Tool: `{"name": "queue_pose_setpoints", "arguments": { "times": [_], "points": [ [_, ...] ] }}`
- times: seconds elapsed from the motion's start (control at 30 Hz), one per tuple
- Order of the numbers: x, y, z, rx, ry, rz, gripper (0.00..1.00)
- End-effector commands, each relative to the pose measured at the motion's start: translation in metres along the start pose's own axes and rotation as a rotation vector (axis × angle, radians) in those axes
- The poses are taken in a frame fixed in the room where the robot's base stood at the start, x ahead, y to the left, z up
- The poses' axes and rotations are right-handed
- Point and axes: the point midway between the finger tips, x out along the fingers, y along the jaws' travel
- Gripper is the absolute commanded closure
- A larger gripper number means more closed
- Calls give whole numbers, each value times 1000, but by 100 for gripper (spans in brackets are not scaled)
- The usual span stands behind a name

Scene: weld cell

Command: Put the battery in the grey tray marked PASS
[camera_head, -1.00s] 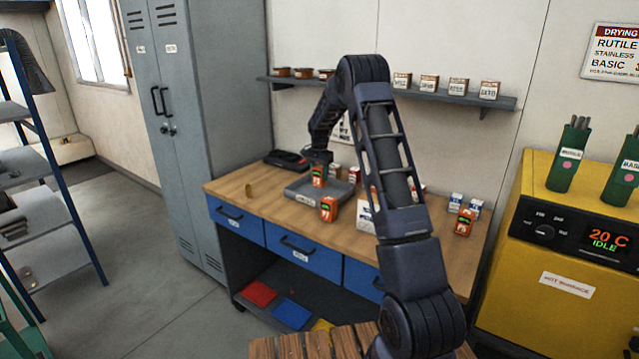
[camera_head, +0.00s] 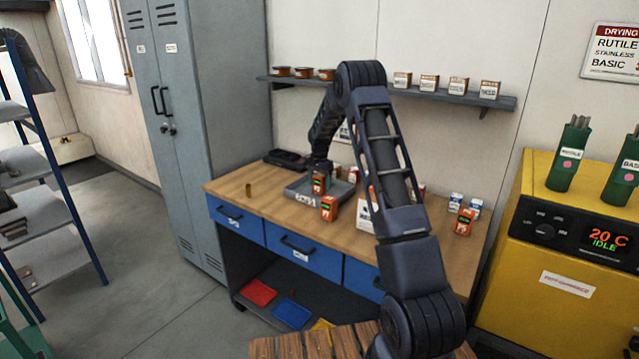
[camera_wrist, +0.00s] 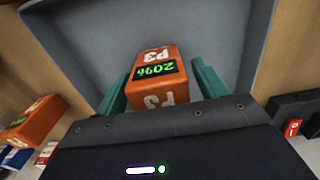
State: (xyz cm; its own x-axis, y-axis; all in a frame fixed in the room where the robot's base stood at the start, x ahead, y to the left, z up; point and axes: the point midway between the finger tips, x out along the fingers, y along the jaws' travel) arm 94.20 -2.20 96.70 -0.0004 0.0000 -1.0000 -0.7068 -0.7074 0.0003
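An orange battery (camera_head: 318,185) with a green display is upright between my gripper's fingers, over the floor of the grey tray (camera_head: 297,192). The tray's front label is too small to read surely. In the wrist view the battery (camera_wrist: 152,85) shows "P3" upside down, with the tray's grey wall (camera_wrist: 75,50) behind and around it. Whether the battery's base touches the tray floor is hidden.
A second orange battery (camera_head: 329,208) stands just in front of the tray; another (camera_head: 464,222) stands at the bench's right. The bench's left front is clear.

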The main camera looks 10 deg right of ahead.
Motion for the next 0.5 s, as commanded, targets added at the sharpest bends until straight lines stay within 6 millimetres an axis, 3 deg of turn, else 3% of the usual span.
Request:
{"name": "queue_pose_setpoints", "arguments": {
  "times": [0.27,0.5],
  "points": [
    [-9,0,0,0,2,-2,29],
    [-50,-1,0,-1,3,-3,29]
  ]
}}
